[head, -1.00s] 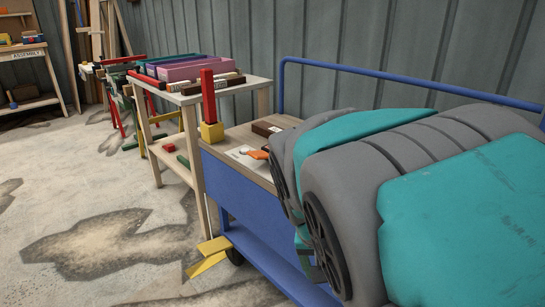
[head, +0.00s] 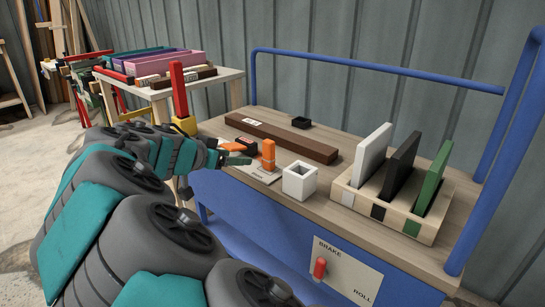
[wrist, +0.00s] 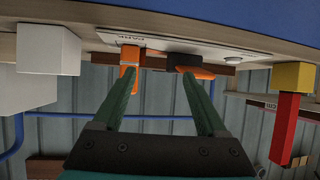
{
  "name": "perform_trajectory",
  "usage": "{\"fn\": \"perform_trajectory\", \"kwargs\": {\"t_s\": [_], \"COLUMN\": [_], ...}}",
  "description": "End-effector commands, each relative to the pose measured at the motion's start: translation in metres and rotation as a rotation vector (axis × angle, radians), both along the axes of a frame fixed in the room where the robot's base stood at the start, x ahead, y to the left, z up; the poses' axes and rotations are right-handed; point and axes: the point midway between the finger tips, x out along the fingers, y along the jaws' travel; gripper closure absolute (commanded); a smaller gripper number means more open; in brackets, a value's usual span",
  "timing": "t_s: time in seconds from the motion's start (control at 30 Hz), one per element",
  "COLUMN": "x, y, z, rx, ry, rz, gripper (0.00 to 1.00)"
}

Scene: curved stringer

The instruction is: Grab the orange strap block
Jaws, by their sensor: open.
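An upright orange block (head: 268,154) stands on a pale plate (head: 258,173) at the front edge of the wooden cart top; I take it for the strap block. Beside it, to its left, lies a black piece with orange on it (head: 246,141). My gripper (head: 240,154) is open and empty, just left of the orange block. The wrist view is upside down: the orange block (wrist: 129,56) shows beyond the left fingertip of my gripper (wrist: 161,76), and the black and orange piece (wrist: 188,66) beyond the right one. I cannot tell if anything touches.
A white hollow cube (head: 299,181) stands right of the orange block. A rack (head: 390,212) holds white, black and green panels. A long brown bar (head: 282,138) lies behind. A red post on a yellow base (head: 183,125) stands at the left. Blue rails edge the cart.

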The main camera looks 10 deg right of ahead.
Motion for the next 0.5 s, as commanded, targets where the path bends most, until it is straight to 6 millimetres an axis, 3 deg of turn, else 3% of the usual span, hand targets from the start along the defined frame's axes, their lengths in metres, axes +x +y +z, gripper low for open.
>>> {"fn": "perform_trajectory", "kwargs": {"t_s": [0.1,0.2,0.5], "x": [-0.005,-0.008,0.005], "y": [-0.033,-0.05,-0.074], "z": [0.012,0.019,0.013], "rx": [-0.054,-0.079,-0.088], "ry": [-0.035,-0.054,-0.057], "rz": [-0.083,-0.124,-0.138], "gripper": [0.25,0.25,0.25]}}
